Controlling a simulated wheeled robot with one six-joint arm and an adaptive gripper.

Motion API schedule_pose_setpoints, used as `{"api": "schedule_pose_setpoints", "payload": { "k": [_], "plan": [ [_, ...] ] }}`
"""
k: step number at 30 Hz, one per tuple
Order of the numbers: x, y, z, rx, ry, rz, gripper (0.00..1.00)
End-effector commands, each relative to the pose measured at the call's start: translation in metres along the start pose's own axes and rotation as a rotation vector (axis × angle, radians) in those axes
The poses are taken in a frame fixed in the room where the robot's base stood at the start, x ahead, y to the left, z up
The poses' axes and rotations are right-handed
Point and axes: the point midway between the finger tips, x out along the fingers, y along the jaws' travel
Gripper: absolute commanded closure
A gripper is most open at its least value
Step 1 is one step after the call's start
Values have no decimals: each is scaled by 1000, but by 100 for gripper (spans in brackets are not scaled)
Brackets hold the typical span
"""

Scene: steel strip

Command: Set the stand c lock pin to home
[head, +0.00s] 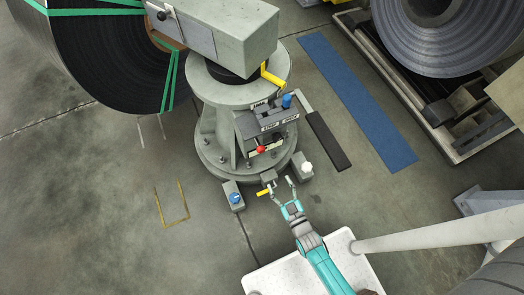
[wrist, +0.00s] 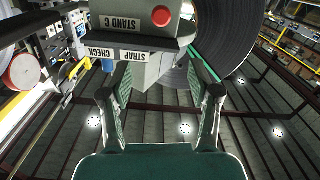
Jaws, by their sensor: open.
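Stand C is a grey round pedestal (head: 205,130) with a control box (head: 264,122) on its front. The wrist view shows its STAND C label (wrist: 122,22), a STRAP CHECK label (wrist: 117,54) and a red button (wrist: 161,15). A small yellow handle (head: 264,192) sticks out of a grey block (head: 269,176) at the pedestal's foot. I cannot tell for certain whether this is the lock pin. My gripper (head: 282,185) is open beside that block, with the yellow handle just left of its left finger. In the wrist view my gripper (wrist: 160,66) has nothing visibly held between its fingers.
A blue-knob box (head: 235,198) stands left of my gripper and a white-knob box (head: 305,168) right of it. A yellow lever (head: 272,76) sits higher on the pedestal. A strapped black coil (head: 110,60) is at upper left.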

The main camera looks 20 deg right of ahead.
Motion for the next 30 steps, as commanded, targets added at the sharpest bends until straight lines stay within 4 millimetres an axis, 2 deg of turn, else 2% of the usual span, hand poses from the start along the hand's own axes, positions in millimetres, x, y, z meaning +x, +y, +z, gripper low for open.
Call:
{"api": "schedule_pose_setpoints", "payload": {
  "k": [1,4,14,24,30],
  "plan": [
    [16,-1,6,-6,10,2,38],
    [37,-3,14,-17,24,4,38],
    [65,-4,20,-28,38,7,38],
    [122,-3,17,-28,38,8,38],
    [149,-3,17,-28,35,7,38]
  ]
}}
